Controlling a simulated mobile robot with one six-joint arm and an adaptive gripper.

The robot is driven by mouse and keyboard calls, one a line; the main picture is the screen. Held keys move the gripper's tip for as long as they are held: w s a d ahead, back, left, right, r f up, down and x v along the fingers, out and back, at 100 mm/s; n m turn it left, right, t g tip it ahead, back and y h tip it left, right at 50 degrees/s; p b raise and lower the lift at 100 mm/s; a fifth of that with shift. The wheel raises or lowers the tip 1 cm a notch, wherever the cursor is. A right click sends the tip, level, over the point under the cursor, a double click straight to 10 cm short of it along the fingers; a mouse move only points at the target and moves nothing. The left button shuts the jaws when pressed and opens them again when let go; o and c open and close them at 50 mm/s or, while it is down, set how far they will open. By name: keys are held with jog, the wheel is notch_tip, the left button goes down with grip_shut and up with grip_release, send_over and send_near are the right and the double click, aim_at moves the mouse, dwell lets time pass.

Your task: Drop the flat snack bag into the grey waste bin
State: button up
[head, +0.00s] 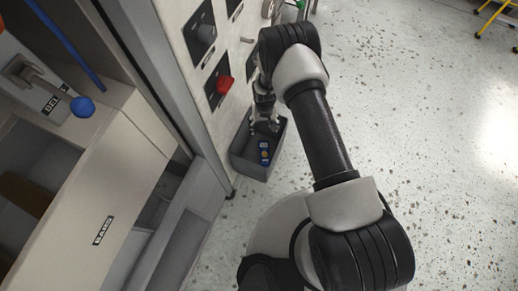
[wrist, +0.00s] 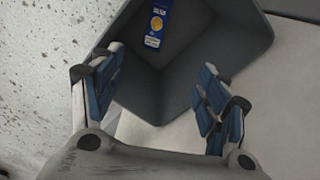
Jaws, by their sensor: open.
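The grey waste bin (head: 240,161) stands on the floor against the panel wall in the head view. In the wrist view its open inside and wall (wrist: 253,42) fill the upper middle. The flat snack bag (head: 264,153), blue with a yellow round mark, lies inside the bin. It also shows in the wrist view (wrist: 158,25), toward the top and apart from my fingers. My gripper (head: 266,124) is above the bin's opening, pointing down. In the wrist view my gripper (wrist: 160,90) has its fingers wide apart with nothing between them.
A panel (head: 222,52) with black switch plates and a red knob (head: 225,85) rises beside the bin. A cabinet labelled RAMS (head: 105,229) stands at the left. The speckled floor (head: 440,130) to the right is clear. A yellow frame (head: 494,18) stands far right.

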dwell(0.3)
notch_tip(320, 180, up, 12)
dwell(0.5)
dwell(0.3)
jog(key=s+d+r+t, duration=0.1)
jog(key=d+r, duration=0.1)
jog(key=r, duration=0.8)
jog(key=s+d+r+m, duration=0.1)
jog(key=d+r, duration=0.2)
jog(key=r, duration=0.6)
jog(key=s+d+r+t, duration=0.1)
jog(key=s+d+r, duration=0.1)
jog(key=r, duration=0.8)
jog(key=s+d+r+t, duration=0.1)
jog(key=s+d+r, duration=0.1)
jog(key=s+r, duration=0.2)
jog(key=s+d+r, duration=0.3)
jog(key=s+r, duration=0.1)
jog(key=s, duration=0.6)
jog(key=s+d+r+m+t, duration=0.1)
jog(key=s+d+r, duration=0.1)
jog(key=s+r, duration=0.2)
jog(key=s, duration=0.3)
jog(key=shift+s+d+r+t, duration=0.15)
jog(key=shift+s+d+t, duration=0.05)
jog(key=shift+s+t, duration=0.15)
jog(key=shift+c, duration=0.4)
